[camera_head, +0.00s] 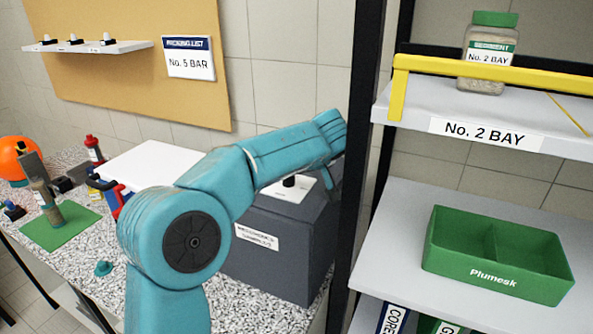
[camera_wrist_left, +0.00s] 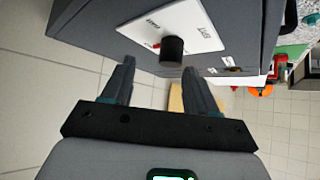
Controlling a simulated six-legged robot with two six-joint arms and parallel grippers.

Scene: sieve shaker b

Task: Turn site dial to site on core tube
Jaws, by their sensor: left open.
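A black dial knob (camera_wrist_left: 172,50) stands on a white panel (camera_wrist_left: 195,22) on a dark grey box in the left wrist view. A small red mark shows beside it; the panel lettering is too small to read. In the head view the grey box (camera_head: 270,265) sits on the bench, with the knob (camera_head: 290,181) on top, partly behind my teal arm. My left gripper (camera_wrist_left: 158,66) is open, its fingers apart, with the knob beyond the gap.
A dark rack post (camera_head: 355,160) stands close right of the arm. Rack shelves hold a sediment jar (camera_head: 488,55) behind a yellow bar (camera_head: 500,72) and a green divided tray (camera_head: 497,287). An orange ball-shaped thing (camera_head: 13,160) and a red bottle (camera_head: 93,149) are at left.

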